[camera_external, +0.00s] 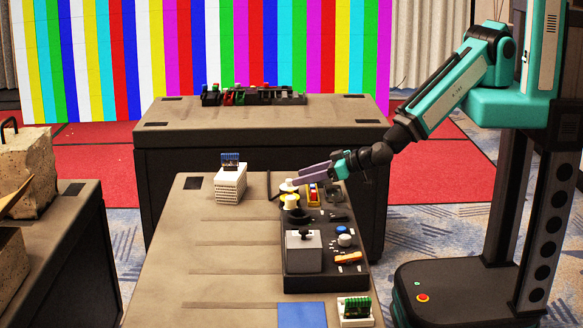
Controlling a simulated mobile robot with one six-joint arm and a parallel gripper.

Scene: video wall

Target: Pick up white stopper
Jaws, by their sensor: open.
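A small white piece, which looks like the white stopper (288,186), stands at the far left corner of the black panel (325,272) on the front table. My gripper (303,174), with purple fingers, reaches in from the right. Its tips are just above and to the right of the white piece. The gripper is open, with nothing visible held. At this size I cannot tell whether the fingers touch the white piece.
The panel also carries a grey box with a black stick (303,253), a blue button (342,230) and an orange piece (347,257). A white stack (230,186) stands left of it. The left part of the front table (210,245) is mostly clear.

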